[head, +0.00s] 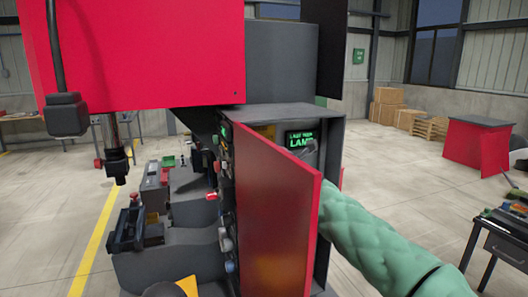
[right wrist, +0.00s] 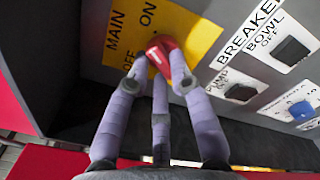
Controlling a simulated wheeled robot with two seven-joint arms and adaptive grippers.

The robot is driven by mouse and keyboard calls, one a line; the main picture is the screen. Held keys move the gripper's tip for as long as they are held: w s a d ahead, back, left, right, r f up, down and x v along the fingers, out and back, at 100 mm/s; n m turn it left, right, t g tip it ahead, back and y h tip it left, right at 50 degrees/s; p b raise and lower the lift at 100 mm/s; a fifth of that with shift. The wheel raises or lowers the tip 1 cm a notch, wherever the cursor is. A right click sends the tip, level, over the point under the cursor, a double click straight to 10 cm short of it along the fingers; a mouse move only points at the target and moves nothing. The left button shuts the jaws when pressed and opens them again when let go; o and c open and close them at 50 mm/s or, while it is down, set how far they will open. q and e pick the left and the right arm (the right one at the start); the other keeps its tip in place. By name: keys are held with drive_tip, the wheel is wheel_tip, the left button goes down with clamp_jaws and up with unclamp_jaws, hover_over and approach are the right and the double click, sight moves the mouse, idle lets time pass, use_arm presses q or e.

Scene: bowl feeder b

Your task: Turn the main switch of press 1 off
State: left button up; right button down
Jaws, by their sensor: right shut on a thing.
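In the right wrist view, the red main switch knob (right wrist: 164,50) sits on a yellow plate (right wrist: 190,25) lettered MAIN, ON and OFF. My right gripper (right wrist: 160,78) is shut on this knob, its pale fingers around the lower side. The fingers partly cover the knob, so I cannot tell whether it points to ON or OFF. In the head view, my right arm in its green sleeve reaches behind the open red door (head: 272,205) of the grey cabinet (head: 333,128). The door hides the gripper and switch there. My left gripper is not in view.
Beside the switch are a BREAKER BOWL rocker (right wrist: 291,50), a PUMP rocker (right wrist: 240,92) and a blue knob (right wrist: 301,111). A lit green-lettered screen (head: 302,139) shows inside the cabinet. A dark table (head: 497,232) stands at the right.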

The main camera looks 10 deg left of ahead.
drive_tip(key=shift+w+d+f+n+p, duration=0.15)
drive_tip(key=shift+n+p, duration=0.55)
drive_tip(key=shift+n, duration=3.2)
drive_tip(key=shift+s+a+f+n+p, duration=0.15)
drive_tip(key=shift+n+p, duration=0.5)
drive_tip(key=shift+n, duration=3.25)
drive_tip(key=shift+w+d, duration=0.1)
drive_tip(key=c, duration=1.1)
unclamp_jaws()
